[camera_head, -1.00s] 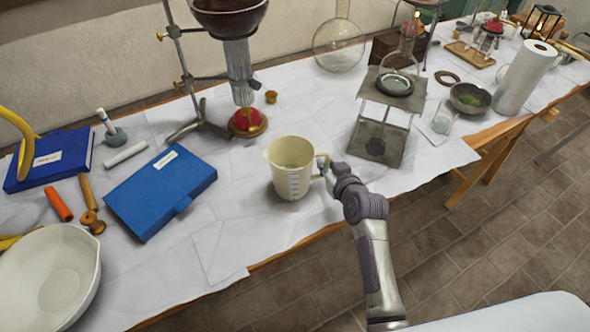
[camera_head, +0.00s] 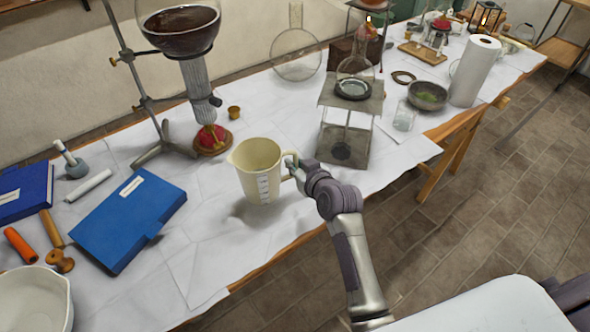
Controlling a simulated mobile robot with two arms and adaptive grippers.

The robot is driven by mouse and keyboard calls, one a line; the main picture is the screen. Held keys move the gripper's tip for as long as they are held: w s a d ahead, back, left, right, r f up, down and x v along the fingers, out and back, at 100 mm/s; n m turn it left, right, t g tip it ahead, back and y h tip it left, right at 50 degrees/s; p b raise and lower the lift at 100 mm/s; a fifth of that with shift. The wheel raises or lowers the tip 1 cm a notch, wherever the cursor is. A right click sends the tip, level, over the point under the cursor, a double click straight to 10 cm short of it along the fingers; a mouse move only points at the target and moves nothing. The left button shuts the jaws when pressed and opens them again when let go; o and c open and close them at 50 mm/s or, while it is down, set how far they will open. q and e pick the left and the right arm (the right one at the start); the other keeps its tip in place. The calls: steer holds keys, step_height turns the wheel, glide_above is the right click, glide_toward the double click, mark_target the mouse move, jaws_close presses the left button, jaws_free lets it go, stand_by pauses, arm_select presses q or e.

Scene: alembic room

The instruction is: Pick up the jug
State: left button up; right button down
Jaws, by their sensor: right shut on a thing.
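The jug (camera_head: 259,176) is cream coloured with measuring marks, a spout at the left and a handle at the right. My right gripper (camera_head: 292,166) is shut on the handle. The jug is upright, and a shadow on the white sheet below and left of it suggests it is held a little above the table. The fingertips are partly hidden behind the handle and the wrist. My left gripper is not seen.
A grey metal stand (camera_head: 346,135) with a dish is close behind the gripper. A burner (camera_head: 212,139) under a flask stand is behind the jug. The white-covered table (camera_head: 225,255) is clear in front.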

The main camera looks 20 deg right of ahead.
mark_target(295, 151)
steer(key=shift+r, duration=3.1)
